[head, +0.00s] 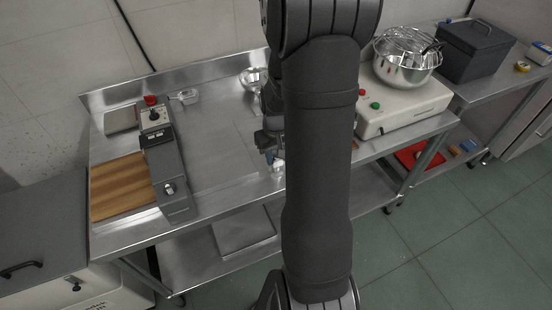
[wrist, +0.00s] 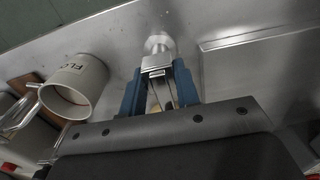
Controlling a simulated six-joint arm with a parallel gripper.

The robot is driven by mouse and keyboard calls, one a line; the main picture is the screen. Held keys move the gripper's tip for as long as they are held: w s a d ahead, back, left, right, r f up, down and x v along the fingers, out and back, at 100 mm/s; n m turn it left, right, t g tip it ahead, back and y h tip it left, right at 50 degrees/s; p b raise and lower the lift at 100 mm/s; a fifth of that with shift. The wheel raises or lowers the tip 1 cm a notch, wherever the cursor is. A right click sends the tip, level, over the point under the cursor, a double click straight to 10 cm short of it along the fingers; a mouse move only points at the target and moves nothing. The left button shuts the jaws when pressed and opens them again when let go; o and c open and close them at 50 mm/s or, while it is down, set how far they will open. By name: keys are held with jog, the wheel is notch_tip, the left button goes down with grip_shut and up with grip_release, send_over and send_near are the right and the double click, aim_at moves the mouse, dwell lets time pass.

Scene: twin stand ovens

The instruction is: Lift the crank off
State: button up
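My gripper (wrist: 158,68) shows in the wrist view with two blue fingers, one on each side of a bright metal block. A pale round knob (wrist: 158,43) stands just beyond the block, and I take the two for the crank. The block nearly fills the gap, but I cannot tell whether the fingers press on it. In the head view my gripper (head: 270,142) is low over the steel table, left of my arm, with a small pale knob (head: 278,165) just below it. What the crank sits on is hidden.
A white mug (wrist: 75,85) with lettering stands left of my gripper in the wrist view. The steel table (head: 215,135) is clear to the left in the head view, up to a grey box (head: 170,178). A cream appliance (head: 405,105) with a steel bowl (head: 407,68) stands right.

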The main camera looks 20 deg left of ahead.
grip_shut()
jog(key=shift+r, duration=0.1)
jog(key=shift+r, duration=0.5)
jog(key=r, duration=0.3)
jog(key=shift+d+r, duration=0.25)
jog(key=shift+d, duration=0.1)
jog(key=d+r, duration=1.1)
jog(key=shift+s+r, duration=0.15)
jog(key=shift+s, duration=0.1)
